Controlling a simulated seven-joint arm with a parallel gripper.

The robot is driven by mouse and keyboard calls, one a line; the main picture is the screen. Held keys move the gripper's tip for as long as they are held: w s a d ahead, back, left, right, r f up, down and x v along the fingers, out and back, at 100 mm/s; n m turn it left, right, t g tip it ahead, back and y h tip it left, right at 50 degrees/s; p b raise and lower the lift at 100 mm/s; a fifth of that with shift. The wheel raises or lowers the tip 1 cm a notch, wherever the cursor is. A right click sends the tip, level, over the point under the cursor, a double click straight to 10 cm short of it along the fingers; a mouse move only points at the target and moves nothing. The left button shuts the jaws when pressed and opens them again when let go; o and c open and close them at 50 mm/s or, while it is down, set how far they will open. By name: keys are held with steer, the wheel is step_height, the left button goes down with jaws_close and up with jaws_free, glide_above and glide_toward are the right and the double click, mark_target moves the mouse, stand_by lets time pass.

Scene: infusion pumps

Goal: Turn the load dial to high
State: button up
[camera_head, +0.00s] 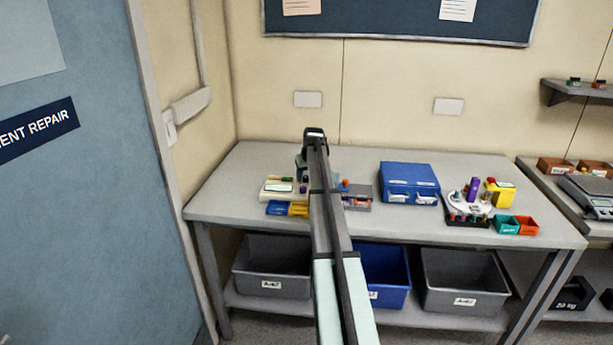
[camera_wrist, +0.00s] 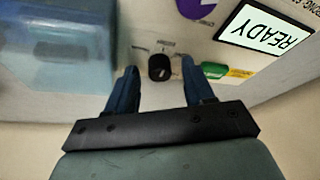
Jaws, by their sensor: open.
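In the wrist view a small black dial (camera_wrist: 160,67) stands on a pale panel (camera_wrist: 150,25), with small labels around it too blurred to read. My gripper (camera_wrist: 158,76) is open, its two blue fingers on either side of the dial, with gaps between them and it. How far the fingertips are above the panel I cannot tell. A screen (camera_wrist: 265,38) reading READY appears upside down on the right. In the head view a pale device (camera_head: 272,190) sits on the bench beside my arm, which hides its right side; the dial cannot be made out there.
Close to the dial are a green part (camera_wrist: 214,70), a yellow label (camera_wrist: 240,73) and a purple knob (camera_wrist: 197,7). A translucent blue body (camera_wrist: 55,45) fills the wrist view's left. A blue case (camera_head: 409,180) stands right of my arm, with a coloured-knob device (camera_head: 468,208) beyond.

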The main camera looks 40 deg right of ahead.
steer(key=shift+r, duration=0.1)
steer(key=v, duration=1.3)
steer(key=shift+s+r, duration=0.2)
steer(key=shift+r, duration=0.1)
steer(key=shift+a, duration=0.1)
